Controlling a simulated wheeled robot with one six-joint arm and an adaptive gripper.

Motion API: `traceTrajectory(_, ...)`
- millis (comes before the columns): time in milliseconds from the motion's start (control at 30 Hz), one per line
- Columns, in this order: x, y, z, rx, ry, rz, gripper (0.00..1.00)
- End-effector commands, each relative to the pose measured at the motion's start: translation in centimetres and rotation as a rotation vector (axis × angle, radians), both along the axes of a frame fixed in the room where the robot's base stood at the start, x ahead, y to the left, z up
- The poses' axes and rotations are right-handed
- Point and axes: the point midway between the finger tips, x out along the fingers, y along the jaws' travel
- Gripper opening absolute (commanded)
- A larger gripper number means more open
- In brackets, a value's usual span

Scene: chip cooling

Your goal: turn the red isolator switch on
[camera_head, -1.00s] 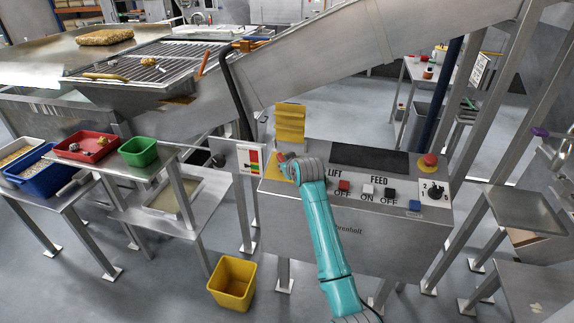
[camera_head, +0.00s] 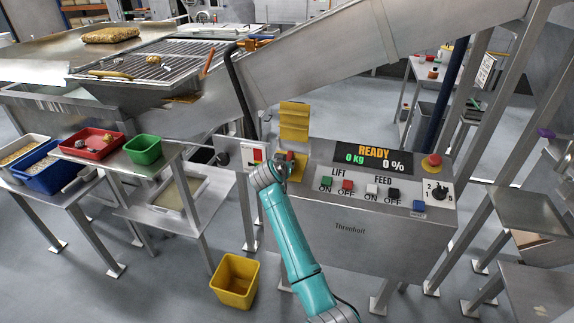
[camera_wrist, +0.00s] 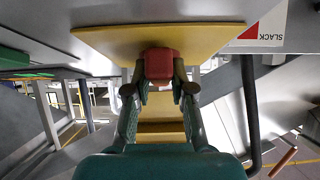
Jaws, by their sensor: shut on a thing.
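The red isolator switch handle (camera_wrist: 159,62) sits on a yellow plate (camera_wrist: 110,42) in the wrist view. My gripper (camera_wrist: 160,88) is shut on the handle, one finger on each side. In the head view a small part of the red handle (camera_head: 290,156) shows past my gripper (camera_head: 284,166), at the left end of the control panel. The fingers and wrist hide most of the switch there. The panel display (camera_head: 373,159) is lit and reads READY, 0 Kg and 0 %.
LIFT and FEED buttons (camera_head: 372,190), a dial (camera_head: 438,191) and a red stop knob (camera_head: 432,161) lie to the right. A SLACK gauge plate (camera_head: 229,155) is left of my gripper. A yellow bin (camera_head: 235,280) stands on the floor; open floor lies around it.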

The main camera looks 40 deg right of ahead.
Motion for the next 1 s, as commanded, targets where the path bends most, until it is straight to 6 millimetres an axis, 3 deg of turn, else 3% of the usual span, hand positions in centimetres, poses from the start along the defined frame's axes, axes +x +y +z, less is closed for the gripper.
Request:
traceTrajectory(533,0.02,0.09,-0.17,0.008,-0.004,-0.025,0.0)
traceTrajectory(567,0.02,0.09,-0.17,0.008,-0.004,-0.025,0.25)
traceTrajectory(667,0.02,0.08,-0.16,0.008,-0.004,-0.025,0.48)
traceTrajectory(1000,-0.05,0.19,0.0,0.006,-0.005,-0.023,0.48)
